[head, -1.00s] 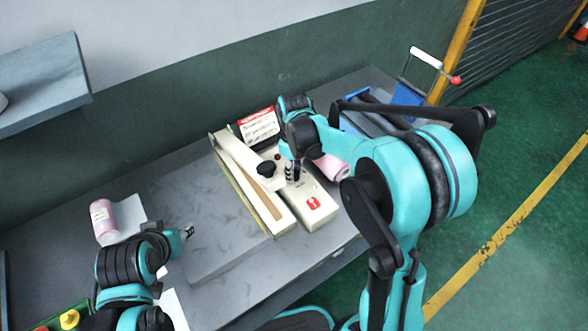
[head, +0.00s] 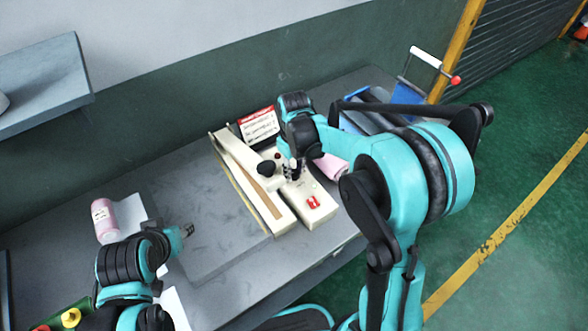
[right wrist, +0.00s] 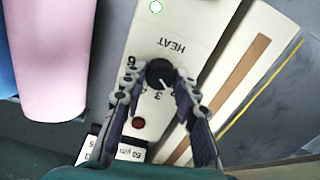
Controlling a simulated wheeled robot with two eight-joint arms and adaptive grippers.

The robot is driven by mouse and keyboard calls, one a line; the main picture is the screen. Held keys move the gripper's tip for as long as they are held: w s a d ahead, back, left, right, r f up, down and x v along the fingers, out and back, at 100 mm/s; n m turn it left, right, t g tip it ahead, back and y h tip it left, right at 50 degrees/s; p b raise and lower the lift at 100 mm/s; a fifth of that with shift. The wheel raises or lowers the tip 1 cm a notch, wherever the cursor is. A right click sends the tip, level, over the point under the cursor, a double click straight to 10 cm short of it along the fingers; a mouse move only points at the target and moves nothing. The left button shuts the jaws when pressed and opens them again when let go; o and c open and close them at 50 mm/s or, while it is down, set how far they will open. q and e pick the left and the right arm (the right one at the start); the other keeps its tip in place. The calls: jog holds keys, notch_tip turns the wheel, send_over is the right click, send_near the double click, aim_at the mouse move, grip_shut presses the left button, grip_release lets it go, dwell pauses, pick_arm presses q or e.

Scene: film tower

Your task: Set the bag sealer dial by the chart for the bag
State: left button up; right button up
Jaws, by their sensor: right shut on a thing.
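The cream bag sealer (head: 308,217) stands on the bench, its long sealing arm (head: 245,170) at its left side. The dial's white pointer line aims toward the lower right of that view, near the 3. The chart (head: 259,125) with a red header stands behind the sealer. My left gripper (head: 187,231) is over the bench, its jaws too small to judge.
A red lamp (right wrist: 139,123) is beside the dial. A red switch (head: 313,202) is on the sealer's front. A pink roll (head: 332,167) lies to the right, near a blue thing (head: 407,95).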

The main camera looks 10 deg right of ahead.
aim_at(294, 172)
jog(key=o, duration=1.2)
jog(key=shift+c, duration=0.2)
notch_tip(294, 172, up, 12)
jog(key=s+d+f+m+t, duration=0.1)
jog(key=s+m+t, duration=0.2)
jog(key=s, duration=0.5)
jog(key=s+d+f+m+t, duration=0.1)
jog(key=s+t, duration=0.3)
jog(key=s, duration=0.5)
jog(key=shift+d+f+m, duration=0.15)
jog(key=shift+d+m, duration=0.65)
jog(key=shift+m, duration=0.1)
